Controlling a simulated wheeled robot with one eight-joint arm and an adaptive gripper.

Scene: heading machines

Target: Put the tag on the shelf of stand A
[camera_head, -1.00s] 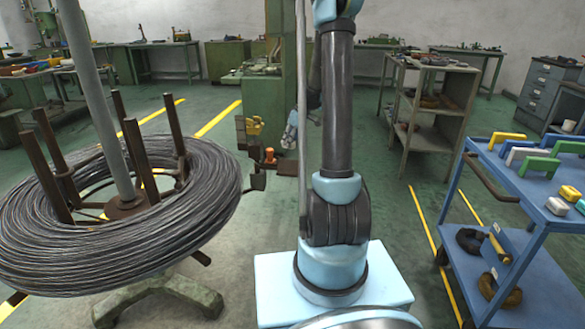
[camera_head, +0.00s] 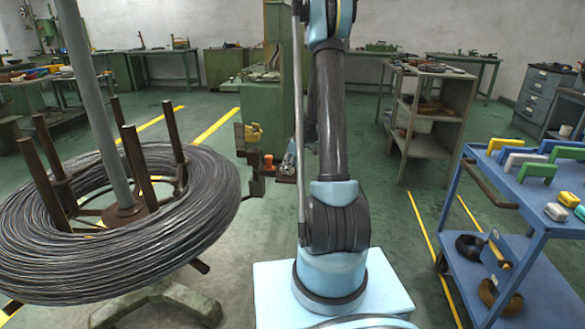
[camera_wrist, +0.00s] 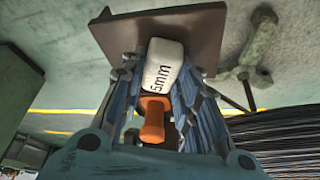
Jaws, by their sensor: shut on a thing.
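A white tag (camera_wrist: 163,66) marked "5mm" sits between the fingers of my gripper (camera_wrist: 160,100) in the wrist view, and the gripper is shut on it. A flat brown plate (camera_wrist: 130,38), which looks like the shelf, lies behind the tag; contact between them cannot be told. In the head view my gripper (camera_head: 289,160) is small, beside the green machine column and partly hidden by my arm. The brown plate (camera_head: 287,179) shows just below it. I cannot read a letter A on any stand.
An orange knob (camera_head: 268,161) stands left of the gripper; an orange piece (camera_wrist: 154,118) also shows between the fingers. A wire coil (camera_head: 110,255) fills the left. A blue trolley (camera_head: 535,205) with coloured blocks is at right, and a grey shelf unit (camera_head: 428,125) stands behind.

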